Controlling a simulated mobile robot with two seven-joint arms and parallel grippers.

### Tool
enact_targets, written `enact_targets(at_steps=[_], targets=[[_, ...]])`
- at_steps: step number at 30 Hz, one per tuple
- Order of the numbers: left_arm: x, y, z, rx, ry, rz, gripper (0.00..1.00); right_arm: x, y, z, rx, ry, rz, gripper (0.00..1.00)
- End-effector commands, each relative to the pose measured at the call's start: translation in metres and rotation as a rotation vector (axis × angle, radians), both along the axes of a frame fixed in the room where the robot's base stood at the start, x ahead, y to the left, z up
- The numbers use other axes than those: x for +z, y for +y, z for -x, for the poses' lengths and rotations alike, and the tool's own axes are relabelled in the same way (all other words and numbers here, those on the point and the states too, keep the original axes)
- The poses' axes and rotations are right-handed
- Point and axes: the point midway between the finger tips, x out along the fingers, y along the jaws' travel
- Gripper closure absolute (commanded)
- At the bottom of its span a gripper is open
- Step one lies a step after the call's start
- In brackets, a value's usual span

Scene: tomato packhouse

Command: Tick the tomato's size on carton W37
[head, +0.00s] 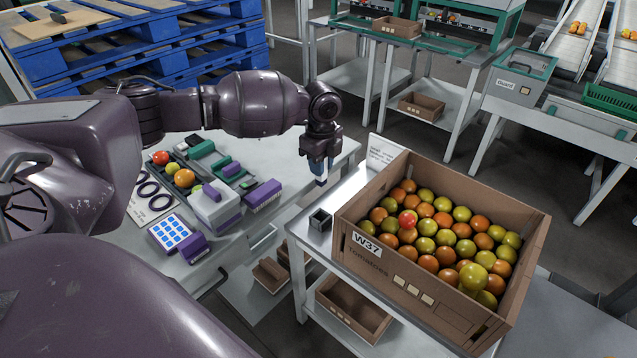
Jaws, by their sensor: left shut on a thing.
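Carton W37 (348,216) is an open brown carton full of red, orange and green tomatoes, on a metal table at right. Its front wall bears a white W37 label (366,245), printed lettering and three small pale boxes (413,289). A larger green tomato (472,276) lies on top near the right front corner. My left gripper (319,158) points down, shut on a short blue and white thing with a dark tip (321,177), perhaps a marker. It hangs left of the carton, apart from it. My right gripper is not in view.
A small dark open cup (320,220) stands left of the carton. A white card (383,152) stands behind the carton. The left bench holds a sheet with rings (152,196), a blue-keyed device (170,232), loose tomatoes and purple and green items. Blue pallets (130,60) stand behind.

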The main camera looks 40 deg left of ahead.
Motion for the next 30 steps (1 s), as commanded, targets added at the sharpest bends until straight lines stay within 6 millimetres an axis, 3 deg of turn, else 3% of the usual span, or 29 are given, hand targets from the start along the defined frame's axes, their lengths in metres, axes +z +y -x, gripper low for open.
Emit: enact_targets(at_steps=[3,9,30], targets=[[0.025,0.000,0.000,0.000,-0.003,-0.001,0.98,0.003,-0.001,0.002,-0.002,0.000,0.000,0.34],[0.046,0.000,0.000,0.000,-0.001,0.000,0.98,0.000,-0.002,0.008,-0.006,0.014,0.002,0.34],[0.077,0.000,0.000,0.000,-0.001,0.001,0.98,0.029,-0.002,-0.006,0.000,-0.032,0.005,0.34]])
